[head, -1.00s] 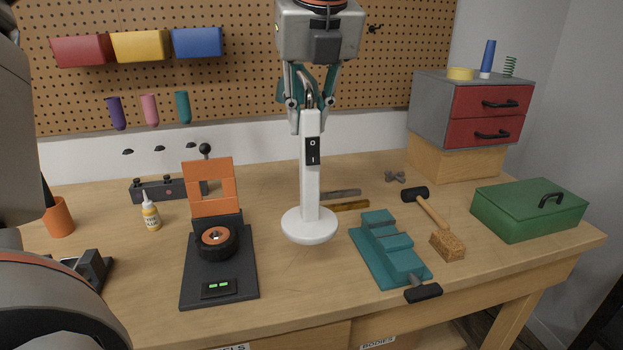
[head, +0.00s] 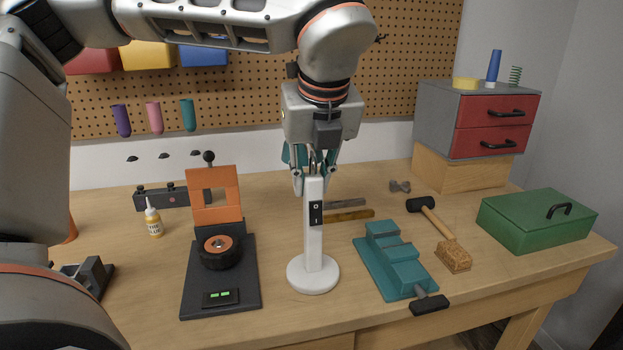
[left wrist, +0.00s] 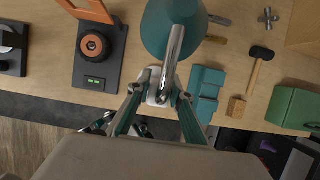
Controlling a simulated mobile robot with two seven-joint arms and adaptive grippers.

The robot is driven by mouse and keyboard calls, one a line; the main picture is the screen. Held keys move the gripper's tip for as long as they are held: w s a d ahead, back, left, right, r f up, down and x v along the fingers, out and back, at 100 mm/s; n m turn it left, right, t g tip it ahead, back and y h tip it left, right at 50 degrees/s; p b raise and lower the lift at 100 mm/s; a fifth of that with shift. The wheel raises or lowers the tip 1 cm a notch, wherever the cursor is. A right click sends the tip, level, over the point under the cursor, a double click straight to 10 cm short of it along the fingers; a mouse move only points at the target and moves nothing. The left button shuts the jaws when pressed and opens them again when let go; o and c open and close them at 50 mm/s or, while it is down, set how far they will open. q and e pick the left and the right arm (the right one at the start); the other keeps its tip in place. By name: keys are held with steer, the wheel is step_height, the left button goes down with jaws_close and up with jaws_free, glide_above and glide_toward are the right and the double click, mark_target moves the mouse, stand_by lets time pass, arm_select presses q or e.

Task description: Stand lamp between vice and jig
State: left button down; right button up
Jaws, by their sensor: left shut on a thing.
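The lamp has a white round base and post (head: 314,240) with a black switch. Its chrome neck and teal shade (left wrist: 172,28) show in the left wrist view; in the head view the shade is mostly hidden behind my gripper. My left gripper (head: 313,178) is shut on the lamp near the top of the post and holds it upright. The lamp is between the jig (head: 188,295), a black plate with an orange frame and a black wheel, and the teal vice (head: 394,262). I cannot tell whether its base touches the bench. My right gripper is out of view.
A mallet (head: 432,220) and a cork-coloured block (head: 453,257) lie right of the vice, by a green box (head: 535,222). A glue bottle (head: 153,222) stands left of the jig. Strips (head: 350,215) lie behind the lamp. Bare bench (head: 290,325) shows in front.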

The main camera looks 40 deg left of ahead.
arm_select(q)
steer(key=shift+f+b, duration=0.25)
steer(key=shift+b, duration=0.05)
steer(key=c, duration=1.8)
jaws_free()
steer(key=shift+r, duration=0.1)
steer(key=p+v, duration=0.1)
steer(key=v, duration=1.1)
steer(key=shift+r, duration=0.15)
